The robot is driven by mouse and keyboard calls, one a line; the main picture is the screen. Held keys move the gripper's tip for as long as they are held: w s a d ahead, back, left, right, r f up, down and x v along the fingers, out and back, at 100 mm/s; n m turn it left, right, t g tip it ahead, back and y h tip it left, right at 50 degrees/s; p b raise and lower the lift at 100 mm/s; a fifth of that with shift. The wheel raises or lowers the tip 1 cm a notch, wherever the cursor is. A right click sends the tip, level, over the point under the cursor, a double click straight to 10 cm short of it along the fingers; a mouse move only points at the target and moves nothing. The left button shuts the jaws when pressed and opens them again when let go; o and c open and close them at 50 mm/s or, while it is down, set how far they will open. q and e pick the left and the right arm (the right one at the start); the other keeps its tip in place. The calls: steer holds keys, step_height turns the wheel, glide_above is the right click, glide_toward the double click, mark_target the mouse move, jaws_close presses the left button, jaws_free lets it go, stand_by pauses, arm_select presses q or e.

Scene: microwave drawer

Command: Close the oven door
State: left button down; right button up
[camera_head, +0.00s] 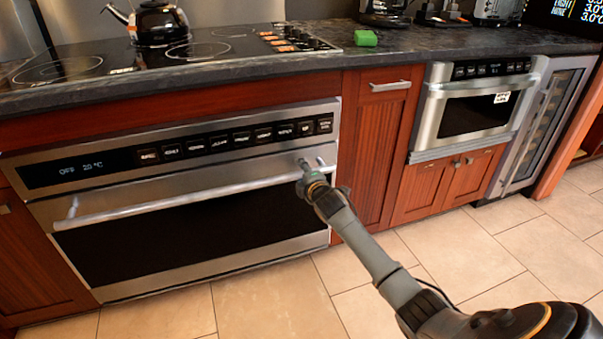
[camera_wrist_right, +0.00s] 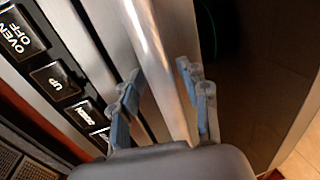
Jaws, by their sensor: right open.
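The oven (camera_head: 180,185) is on the left in the head view, with a dark glass door (camera_head: 190,230) and a long silver bar handle (camera_head: 170,200). The door looks upright and about flush with the front; I cannot tell whether a small gap is left. My right gripper (camera_head: 304,168) is at the right end of the handle. In the right wrist view, the handle (camera_wrist_right: 165,65) runs between the two open fingers of the right gripper (camera_wrist_right: 158,78). Whether a finger touches the bar is unclear. My left gripper is not in view.
The oven's control panel (camera_head: 190,148) with several buttons is just above the handle. A stove top with a kettle (camera_head: 158,22) and a green sponge (camera_head: 366,38) are on the counter above. A microwave drawer (camera_head: 475,105) is to the right. The tiled floor (camera_head: 450,250) in front is clear.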

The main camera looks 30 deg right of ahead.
steer(key=v, duration=1.2)
stand_by(0.3)
